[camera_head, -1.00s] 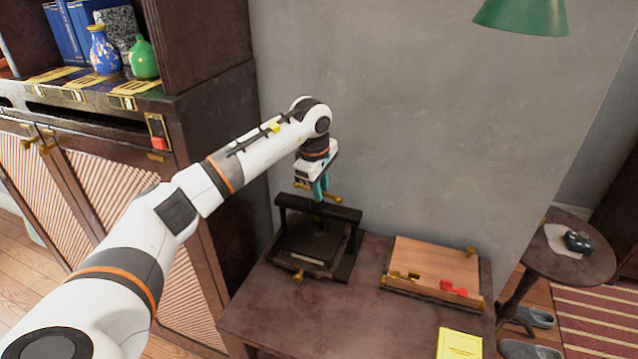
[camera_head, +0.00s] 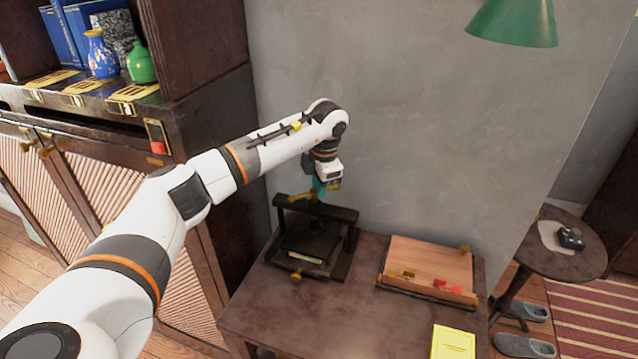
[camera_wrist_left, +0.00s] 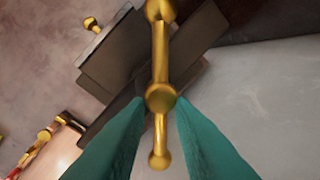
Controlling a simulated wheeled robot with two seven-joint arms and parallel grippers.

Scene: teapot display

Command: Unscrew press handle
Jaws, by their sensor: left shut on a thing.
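The book press (camera_head: 345,243) stands on the left of the wooden table, a dark frame with a top crossbar. Its brass press handle (camera_head: 300,196) is a bar with ball ends above the crossbar. My left gripper (camera_head: 320,188), with teal fingers, points down at the handle from above. In the left wrist view the handle (camera_wrist_left: 161,50) runs nearly upright through the picture, and the fingers (camera_wrist_left: 160,98) are shut on it at its round middle hub. The screw below the hub is hidden there. My right gripper is not in view.
A wooden box (camera_head: 432,262) with brass fittings and red parts sits right of the press. A yellow booklet (camera_head: 453,343) lies at the table's front. A dark cabinet (camera_head: 205,125) stands close on the left, and a grey wall (camera_head: 400,100) rises behind.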

